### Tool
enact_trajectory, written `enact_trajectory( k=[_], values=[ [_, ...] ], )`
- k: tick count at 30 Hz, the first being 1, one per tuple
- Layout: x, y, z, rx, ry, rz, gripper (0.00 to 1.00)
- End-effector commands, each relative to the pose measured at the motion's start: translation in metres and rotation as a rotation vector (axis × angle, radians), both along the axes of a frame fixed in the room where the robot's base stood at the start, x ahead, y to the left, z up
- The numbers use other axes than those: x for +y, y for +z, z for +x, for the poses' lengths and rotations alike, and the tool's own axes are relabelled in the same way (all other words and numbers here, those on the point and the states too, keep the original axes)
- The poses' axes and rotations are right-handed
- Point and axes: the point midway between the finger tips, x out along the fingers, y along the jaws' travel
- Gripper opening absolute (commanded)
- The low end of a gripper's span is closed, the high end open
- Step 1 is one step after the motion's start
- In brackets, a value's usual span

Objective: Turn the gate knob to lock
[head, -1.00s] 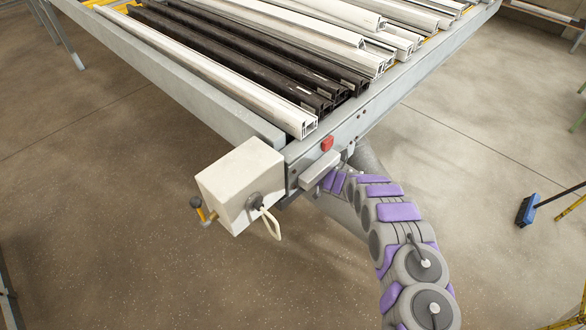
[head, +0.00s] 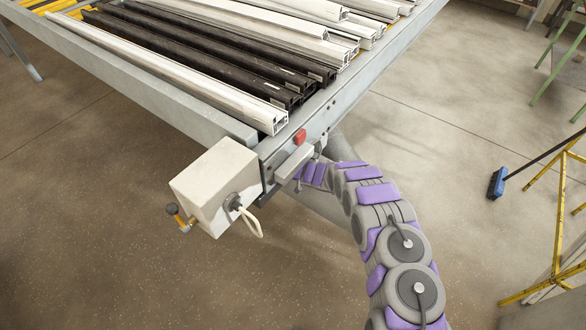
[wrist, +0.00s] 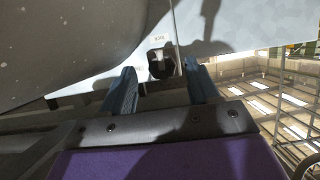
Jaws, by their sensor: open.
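A dark round knob (wrist: 160,70) with a grey middle sits on a pale panel (wrist: 215,25) in the wrist view, below a small white label too small to read. My gripper (wrist: 161,78) is open, with one blue-grey finger on each side of the knob in the picture. I cannot tell whether the fingers touch it. In the head view the end of my arm reaches under the bench (head: 228,122) corner, by a grey bracket (head: 293,163). My fingertips and the knob are hidden there.
White and black profiles lie on the bench. A red block (head: 299,137) is on its end rail. A pale box (head: 213,182) with a cable and a black-and-yellow crank (head: 178,217) hangs at the corner. A blue broom (head: 497,183) and yellow stand (head: 558,220) are at right.

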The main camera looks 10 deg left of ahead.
Motion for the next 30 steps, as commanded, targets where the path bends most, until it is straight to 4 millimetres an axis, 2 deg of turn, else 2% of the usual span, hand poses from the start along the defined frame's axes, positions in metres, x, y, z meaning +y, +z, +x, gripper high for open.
enact_trajectory(
  k=[18,24,30],
  values=[
    [-0.100,0.046,-0.040,0.003,-0.004,-0.004,0.60],
    [-0.122,0.054,-0.050,0.003,-0.001,-0.002,0.60],
    [-0.130,0.056,-0.053,0.002,0.000,-0.003,0.60]
  ],
)
